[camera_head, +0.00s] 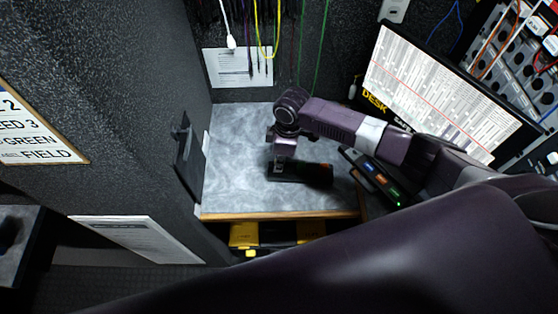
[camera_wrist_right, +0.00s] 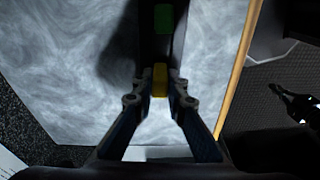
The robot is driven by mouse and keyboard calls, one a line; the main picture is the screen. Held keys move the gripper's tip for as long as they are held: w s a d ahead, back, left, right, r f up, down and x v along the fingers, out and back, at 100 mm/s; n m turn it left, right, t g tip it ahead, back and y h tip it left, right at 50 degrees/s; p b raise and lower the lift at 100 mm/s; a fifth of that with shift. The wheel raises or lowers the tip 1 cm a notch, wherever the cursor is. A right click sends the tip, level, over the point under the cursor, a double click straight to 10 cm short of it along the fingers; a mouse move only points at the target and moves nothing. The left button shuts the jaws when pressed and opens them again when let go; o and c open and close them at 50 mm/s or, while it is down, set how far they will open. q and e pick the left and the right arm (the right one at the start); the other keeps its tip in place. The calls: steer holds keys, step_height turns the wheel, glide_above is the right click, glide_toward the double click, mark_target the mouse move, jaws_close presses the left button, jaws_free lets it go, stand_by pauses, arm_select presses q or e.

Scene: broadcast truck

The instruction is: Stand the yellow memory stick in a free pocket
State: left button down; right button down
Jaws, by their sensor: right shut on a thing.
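My right gripper (camera_head: 279,170) points down over the grey desktop. In the right wrist view its fingertips (camera_wrist_right: 160,88) are closed on the yellow memory stick (camera_wrist_right: 160,78), which shows as a small yellow block between them. A long dark holder (camera_wrist_right: 151,45) lies just beyond and under the stick, with a green piece (camera_wrist_right: 163,18) farther along it. In the head view the holder (camera_head: 312,173) is a black block beside the fingertips, with a dull red patch at its right end. The yellow stick is hidden there. I cannot tell whether its lower end is inside a pocket.
The marbled desktop (camera_head: 232,160) is clear left of the holder. A dark panel (camera_head: 370,180) with blue, orange and green marks lies to the right, near a tilted screen (camera_head: 430,90). A dark wall bounds the left. A dark jaw-like shape (camera_wrist_right: 297,103) shows over the floor.

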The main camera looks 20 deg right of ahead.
steer(key=shift+f, duration=0.4)
steer(key=c, duration=1.8)
jaws_free()
steer(key=shift+c, duration=0.2)
steer(key=shift+r, duration=0.1)
step_height(320, 180, up, 12)
steer(key=d, duration=0.1)
steer(key=shift+s+d, duration=0.15)
steer(key=shift+s, duration=0.1)
steer(key=shift+f, duration=0.2)
